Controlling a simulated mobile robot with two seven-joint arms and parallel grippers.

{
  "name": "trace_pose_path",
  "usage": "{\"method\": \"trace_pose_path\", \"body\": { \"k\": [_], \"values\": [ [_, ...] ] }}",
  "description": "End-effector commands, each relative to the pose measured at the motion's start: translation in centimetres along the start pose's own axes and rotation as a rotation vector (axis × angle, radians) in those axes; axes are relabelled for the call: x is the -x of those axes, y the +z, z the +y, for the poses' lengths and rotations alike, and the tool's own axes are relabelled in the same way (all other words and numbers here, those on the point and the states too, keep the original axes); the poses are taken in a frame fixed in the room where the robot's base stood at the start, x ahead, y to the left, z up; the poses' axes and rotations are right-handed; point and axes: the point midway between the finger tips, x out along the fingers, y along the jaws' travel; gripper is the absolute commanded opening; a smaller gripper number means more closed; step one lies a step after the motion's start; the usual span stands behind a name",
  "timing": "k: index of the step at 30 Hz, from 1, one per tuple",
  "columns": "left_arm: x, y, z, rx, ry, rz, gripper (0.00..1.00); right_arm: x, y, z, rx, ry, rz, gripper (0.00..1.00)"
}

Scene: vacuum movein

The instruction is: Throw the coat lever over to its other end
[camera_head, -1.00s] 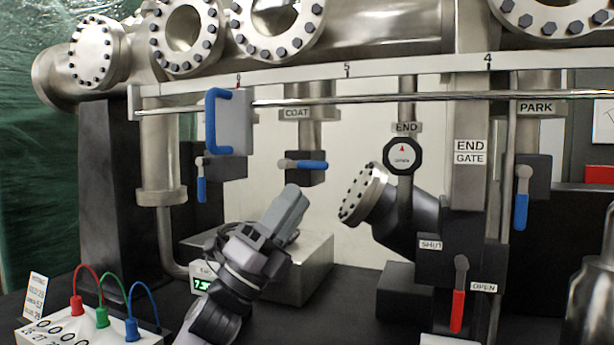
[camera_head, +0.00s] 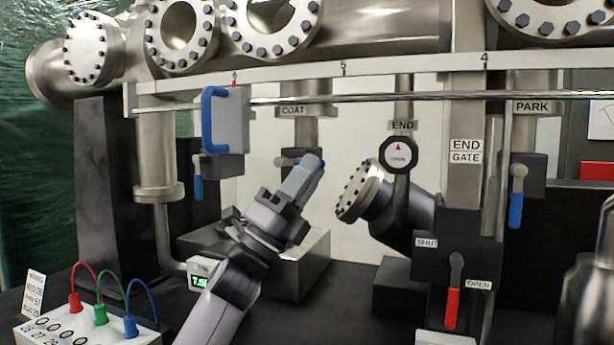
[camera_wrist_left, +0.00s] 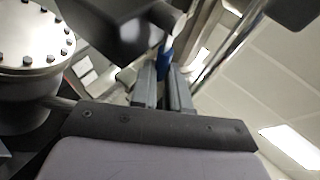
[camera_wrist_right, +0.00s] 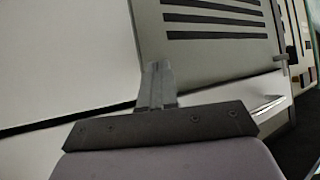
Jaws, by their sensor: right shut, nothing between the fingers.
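In the left wrist view the blue handle (camera_wrist_left: 166,57) shows at the tips, between the two fingers (camera_wrist_left: 164,88), which stand a little apart. Whether they touch it I cannot tell. My right gripper (camera_wrist_right: 156,85) shows only in the right wrist view, shut and empty before pale panels.
A blue U-shaped handle (camera_head: 209,120) on a grey box hangs left of the coat lever, with another blue lever (camera_head: 197,187) below. A round END dial (camera_head: 398,155) and a flanged pipe (camera_head: 357,190) stand to the right. A steel rail (camera_head: 370,97) runs above.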

Motion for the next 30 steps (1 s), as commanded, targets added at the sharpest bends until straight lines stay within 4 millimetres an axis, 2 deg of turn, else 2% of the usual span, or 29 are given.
{"method": "trace_pose_path", "body": {
  "k": [9, 17, 18, 19, 30],
  "values": [
    [0.5, 0.1, 0.3, -0.062, 0.024, 0.096, 0.0, 0.2, -0.3, 0.1, 0.004, 0.0, -0.001, 0.0],
    [0.6, 0.0, 0.4, -0.064, 0.026, 0.104, 0.0, 0.2, -0.2, 0.1, 0.005, 0.0, -0.001, 0.0],
    [0.6, 0.0, 0.4, -0.064, 0.026, 0.104, 0.18, 0.2, -0.2, 0.1, 0.005, 0.0, -0.001, 0.0],
    [0.6, 0.0, 0.4, -0.064, 0.025, 0.103, 0.26, 0.2, -0.2, 0.1, 0.005, 0.0, -0.001, 0.0],
    [1.2, 0.1, 0.5, -0.064, 0.027, 0.102, 0.26, 0.1, -0.1, 0.1, 0.004, 0.0, -0.001, 0.0]
  ]
}}
